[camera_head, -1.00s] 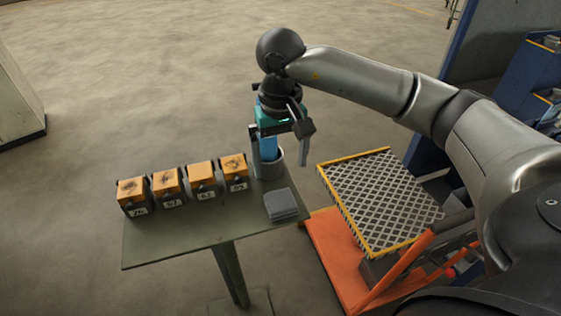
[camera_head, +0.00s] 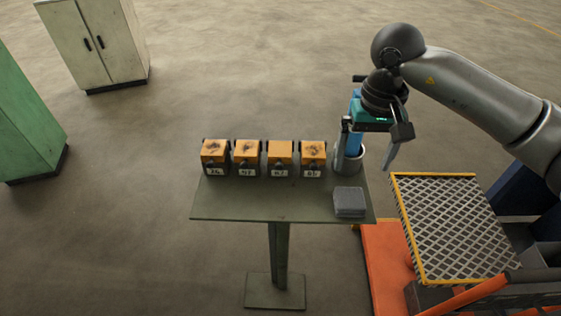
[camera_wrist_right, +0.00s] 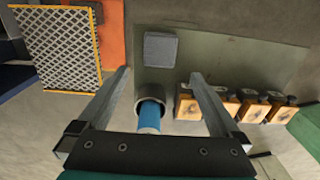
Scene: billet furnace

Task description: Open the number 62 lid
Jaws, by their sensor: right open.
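Four small boxes with orange lids stand in a row on a green table (camera_head: 230,205): the leftmost (camera_head: 214,147), the second (camera_head: 248,148), the third (camera_head: 280,148) and the rightmost (camera_head: 313,148). Each has a white number label in front; the digits are too small to read surely, so I cannot tell which is 62. The lids look shut. My right gripper (camera_head: 368,152) is open at the table's right end, to the right of the boxes. In the right wrist view its fingers (camera_wrist_right: 160,73) are spread with nothing held between them. My left gripper is not in view.
A grey cup (camera_head: 349,165) with a blue cylinder (camera_head: 354,142) stands beside my right gripper. A grey pad (camera_head: 349,199) lies at the table's front right. An orange cart with a mesh top (camera_head: 450,220) stands at right. Cabinets (camera_head: 95,40) stand far left.

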